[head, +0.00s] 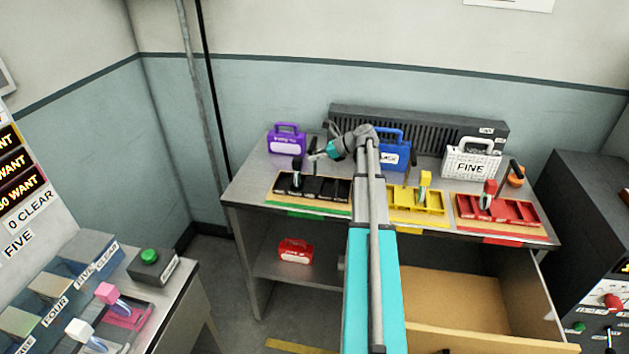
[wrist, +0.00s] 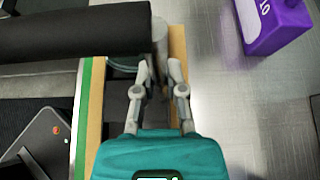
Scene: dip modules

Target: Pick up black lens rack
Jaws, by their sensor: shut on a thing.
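The black lens rack (head: 318,189) has several dark compartments and sits in a wooden tray with a green front strip, at the left of the bench. My gripper (head: 312,156) reaches left over the rack's back edge. In the wrist view its fingers (wrist: 160,85) are closed around a narrow greyish part of the rack, partly hidden by the fingers. The rack appears level in its tray.
A purple case (head: 287,138) stands behind the rack. A blue case (head: 393,155) and white basket (head: 472,163) are further right. Yellow (head: 415,203) and red (head: 510,212) racks sit right of my arm. A drawer (head: 470,300) hangs open below.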

